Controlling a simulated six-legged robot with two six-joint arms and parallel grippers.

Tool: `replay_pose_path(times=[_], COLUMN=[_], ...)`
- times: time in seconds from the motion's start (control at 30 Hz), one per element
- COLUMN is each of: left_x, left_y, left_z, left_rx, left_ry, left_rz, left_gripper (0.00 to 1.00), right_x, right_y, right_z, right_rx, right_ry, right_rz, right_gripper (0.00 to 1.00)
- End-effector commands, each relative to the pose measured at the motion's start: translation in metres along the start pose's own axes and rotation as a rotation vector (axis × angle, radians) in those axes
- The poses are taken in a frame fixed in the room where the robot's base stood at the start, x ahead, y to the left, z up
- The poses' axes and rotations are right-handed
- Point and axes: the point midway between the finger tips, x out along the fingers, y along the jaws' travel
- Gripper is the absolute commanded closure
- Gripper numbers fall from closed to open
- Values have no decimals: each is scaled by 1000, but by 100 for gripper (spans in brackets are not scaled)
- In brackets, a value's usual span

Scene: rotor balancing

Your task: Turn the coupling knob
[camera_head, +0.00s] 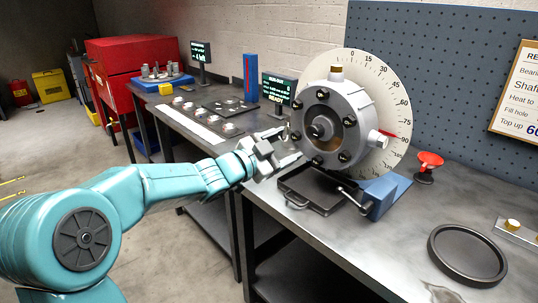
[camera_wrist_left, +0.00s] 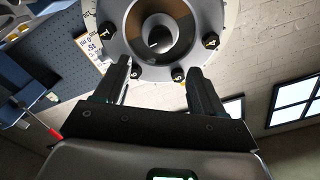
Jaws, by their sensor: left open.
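The grey rotor housing (camera_head: 339,104) stands on the bench in front of a white graduated dial (camera_head: 385,80). In its face is a dark round hub, which I take to be the coupling knob (camera_head: 318,130), ringed by several dark bolts. My left gripper (camera_head: 289,146) is open and empty, just left of the housing's face. In the left wrist view its two fingers (camera_wrist_left: 160,82) are apart, and the knob (camera_wrist_left: 160,38) sits beyond them, above the fingertips. I see no contact between fingers and knob. My right gripper is not in view.
A black tray (camera_head: 318,190) lies under the housing, beside a blue block (camera_head: 386,194). A red funnel (camera_head: 428,163) and a black round dish (camera_head: 466,255) are to the right. A small dark screen (camera_head: 277,89) and a blue-red upright block (camera_head: 250,77) stand behind.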

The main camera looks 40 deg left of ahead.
Motion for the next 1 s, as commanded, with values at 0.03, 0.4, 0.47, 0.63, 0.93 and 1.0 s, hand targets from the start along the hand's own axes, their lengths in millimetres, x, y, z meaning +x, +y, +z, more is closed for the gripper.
replay_pose_path(times=[0.03,0.4,0.47,0.63,0.93,1.0], left_x=[-13,-50,-50,-50,-50,-50], left_y=[-1,0,0,0,0,0], left_z=[1,0,0,0,0,0], left_rx=[1,-1,0,0,0,0], left_ry=[-2,0,0,1,1,1], left_rz=[-4,0,0,0,0,0], left_gripper=[31,31,31,31,31,31], right_x=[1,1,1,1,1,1], right_y=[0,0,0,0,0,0], right_z=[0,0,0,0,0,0], right_rx=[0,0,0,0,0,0], right_ry=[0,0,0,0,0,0], right_rz=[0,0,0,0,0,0], right_gripper=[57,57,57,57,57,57])
